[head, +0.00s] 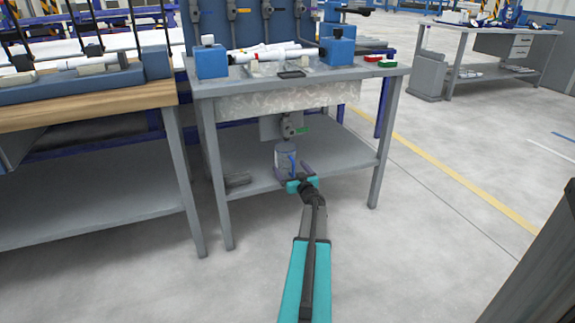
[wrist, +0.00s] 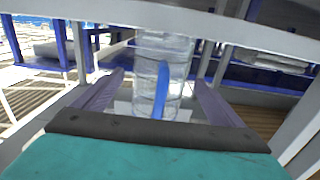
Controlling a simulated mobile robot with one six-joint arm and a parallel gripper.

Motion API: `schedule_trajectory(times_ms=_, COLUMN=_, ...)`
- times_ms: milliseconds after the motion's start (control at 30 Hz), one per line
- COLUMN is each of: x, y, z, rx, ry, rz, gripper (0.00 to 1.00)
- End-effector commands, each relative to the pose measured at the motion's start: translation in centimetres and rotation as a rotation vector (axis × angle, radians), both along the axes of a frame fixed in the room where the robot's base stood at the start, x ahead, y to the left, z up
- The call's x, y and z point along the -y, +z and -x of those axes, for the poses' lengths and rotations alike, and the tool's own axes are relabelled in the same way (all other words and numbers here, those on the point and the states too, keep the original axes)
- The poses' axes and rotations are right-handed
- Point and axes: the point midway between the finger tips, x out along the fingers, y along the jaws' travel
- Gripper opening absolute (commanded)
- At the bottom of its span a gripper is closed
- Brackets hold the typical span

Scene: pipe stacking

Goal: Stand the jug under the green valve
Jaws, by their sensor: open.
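The clear jug (head: 282,158) with a blue handle stands upright on the lower shelf of the middle workbench. The valve with a green handle (head: 302,131) hangs beneath the bench top, above the jug and slightly to its right in the head view. My gripper (head: 294,172) is low at the shelf's front, reaching toward the handle side. In the wrist view the jug (wrist: 150,73) is between the two spread fingers, with its blue handle (wrist: 161,90) facing me. Gaps show on both sides, so my gripper is open. The jug's base is partly hidden.
The bench top (head: 230,83) overhangs the shelf (head: 330,160), and its legs (head: 384,150) flank the opening. A wooden-topped bench (head: 90,103) stands at left.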

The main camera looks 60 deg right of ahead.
Motion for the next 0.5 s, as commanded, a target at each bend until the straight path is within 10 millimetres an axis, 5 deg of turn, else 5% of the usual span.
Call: schedule_trajectory(times_ms=500, x=-3.9, y=0.2, z=5.1, rx=0.0, ry=-0.001, rz=-0.001, gripper=0.91)
